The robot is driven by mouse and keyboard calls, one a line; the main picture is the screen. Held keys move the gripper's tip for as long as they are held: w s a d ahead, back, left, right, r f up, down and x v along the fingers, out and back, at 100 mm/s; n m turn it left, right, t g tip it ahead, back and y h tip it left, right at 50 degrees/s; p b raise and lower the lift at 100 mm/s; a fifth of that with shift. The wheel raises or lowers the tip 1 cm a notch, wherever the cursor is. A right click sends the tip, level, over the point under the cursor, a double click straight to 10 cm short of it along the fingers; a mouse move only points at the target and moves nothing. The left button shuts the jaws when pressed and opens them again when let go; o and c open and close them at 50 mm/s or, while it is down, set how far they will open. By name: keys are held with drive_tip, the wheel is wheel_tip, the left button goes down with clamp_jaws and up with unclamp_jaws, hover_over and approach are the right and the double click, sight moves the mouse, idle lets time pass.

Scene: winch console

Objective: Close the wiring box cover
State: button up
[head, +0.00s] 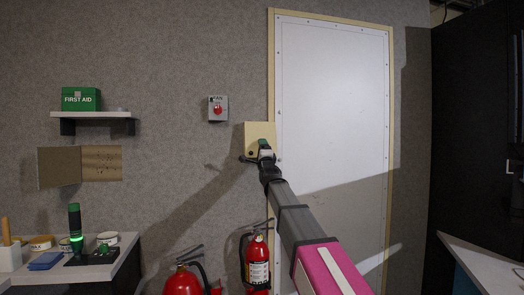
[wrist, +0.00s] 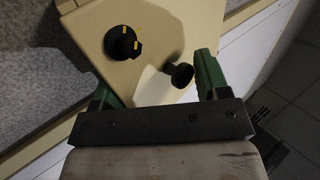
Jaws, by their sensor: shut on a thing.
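In the head view a shallow box with a tan, dotted panel (head: 102,163) is on the wall at the left. A brown flap (head: 60,167), which looks like its cover, stands open to the left. My gripper (head: 264,148) is far to the right of it, at a beige box (head: 258,130) beside the door. In the wrist view this beige box (wrist: 160,22) carries a marked black dial (wrist: 122,43) and a round black knob (wrist: 182,74). The knob is between my green fingers, near the right one. The exact contact is hard to see.
A white door (head: 333,100) is behind my arm. Fire extinguishers (head: 258,262) stand below. A shelf with a first aid box (head: 80,99) and a red-button switch (head: 217,109) are on the wall. A cluttered counter (head: 122,262) is at lower left.

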drive_tip(key=shift+w+f, duration=0.1)
drive_tip(key=shift+w, duration=0.15)
